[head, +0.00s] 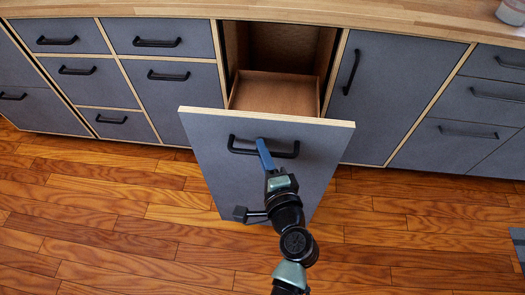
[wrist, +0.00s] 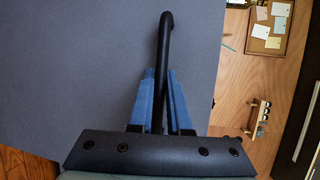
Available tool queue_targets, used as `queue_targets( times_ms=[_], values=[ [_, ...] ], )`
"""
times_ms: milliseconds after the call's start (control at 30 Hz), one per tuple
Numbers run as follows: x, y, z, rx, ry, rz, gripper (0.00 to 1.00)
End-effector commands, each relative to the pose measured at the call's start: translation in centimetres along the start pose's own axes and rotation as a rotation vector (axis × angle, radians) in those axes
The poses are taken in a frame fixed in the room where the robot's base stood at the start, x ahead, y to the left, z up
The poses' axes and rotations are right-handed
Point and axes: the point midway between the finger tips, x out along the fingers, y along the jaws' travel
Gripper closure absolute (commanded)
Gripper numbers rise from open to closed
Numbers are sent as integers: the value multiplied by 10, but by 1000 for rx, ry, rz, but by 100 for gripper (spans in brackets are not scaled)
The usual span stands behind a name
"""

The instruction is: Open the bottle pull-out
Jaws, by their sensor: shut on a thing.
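The bottle pull-out (head: 200,130) has a tall grey front with a light wood edge. It stands out from the cabinet row, with its wooden box (head: 275,93) showing behind the front. Its black bar handle (head: 285,154) runs across near the top of the front. My gripper (head: 262,145) has its blue fingers closed around the middle of this handle. In the wrist view, the handle (wrist: 165,45) passes between the two blue fingers (wrist: 160,95) against the grey front (wrist: 70,60).
Grey drawers (head: 165,75) with black handles line the left. A closed grey door (head: 390,100) is to the right of the opening. The wood counter (head: 260,10) runs above. The wooden floor (head: 110,220) is clear in front.

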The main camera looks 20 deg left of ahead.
Motion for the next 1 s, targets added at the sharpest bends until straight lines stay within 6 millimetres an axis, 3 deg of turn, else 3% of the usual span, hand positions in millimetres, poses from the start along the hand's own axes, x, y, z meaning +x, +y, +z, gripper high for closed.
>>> queue_targets(
  times_ms=[567,600,733,1000],
  values=[
    [0,-1,0,-1,1,-1,100],
    [0,-1,0,-1,1,-1,77],
    [0,-1,0,-1,1,-1,54],
    [0,0,0,-1,1,-1,54]
  ],
)
